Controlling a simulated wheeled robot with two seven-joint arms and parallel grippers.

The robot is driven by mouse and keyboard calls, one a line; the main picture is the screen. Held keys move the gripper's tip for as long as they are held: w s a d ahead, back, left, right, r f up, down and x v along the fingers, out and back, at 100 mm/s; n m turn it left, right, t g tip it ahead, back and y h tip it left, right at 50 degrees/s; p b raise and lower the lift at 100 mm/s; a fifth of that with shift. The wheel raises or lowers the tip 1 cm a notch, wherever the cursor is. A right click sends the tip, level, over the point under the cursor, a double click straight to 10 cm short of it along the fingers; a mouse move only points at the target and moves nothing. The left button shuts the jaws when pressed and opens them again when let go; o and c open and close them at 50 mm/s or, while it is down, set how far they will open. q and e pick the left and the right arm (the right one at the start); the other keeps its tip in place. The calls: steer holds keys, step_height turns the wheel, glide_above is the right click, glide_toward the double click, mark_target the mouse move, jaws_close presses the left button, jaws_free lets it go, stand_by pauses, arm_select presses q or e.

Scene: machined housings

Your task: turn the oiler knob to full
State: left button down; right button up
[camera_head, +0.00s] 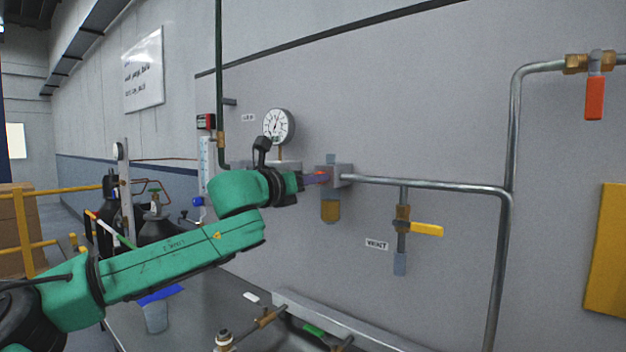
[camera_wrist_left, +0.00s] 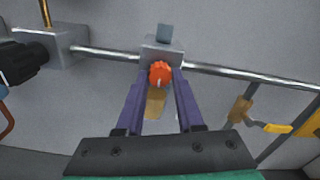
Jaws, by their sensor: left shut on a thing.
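The oiler (camera_head: 331,209) is a grey block on the wall pipe with an amber bowl below it; its grey block also shows in the left wrist view (camera_wrist_left: 161,54). Its knob (camera_wrist_left: 160,74) is round and orange-red with a pale mark on its face. My left gripper (camera_wrist_left: 161,77) has its two purple fingers on either side of the knob, shut on it. In the head view the left gripper (camera_head: 318,179) reaches the front of the oiler from the left, and the knob is mostly hidden there. My right gripper is not in view.
A pressure gauge (camera_head: 279,126) stands just left of the oiler, above my wrist. A yellow-handled valve (camera_head: 425,229) hangs to the right below the pipe. A red-handled valve (camera_head: 594,98) is at the upper right. Pipes with valves run along the bottom.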

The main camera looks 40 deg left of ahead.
arm_select(q)
steer(key=shift+f, duration=0.25)
steer(key=c, duration=0.5)
jaws_free()
steer(key=shift+c, duration=0.2)
steer(key=shift+r, duration=0.15)
steer(key=s+d+p, duration=0.1)
steer(key=s+p, duration=0.1)
steer(key=s, duration=1.2)
steer(key=shift+s+d, duration=0.2)
steer(key=shift+d, duration=0.15)
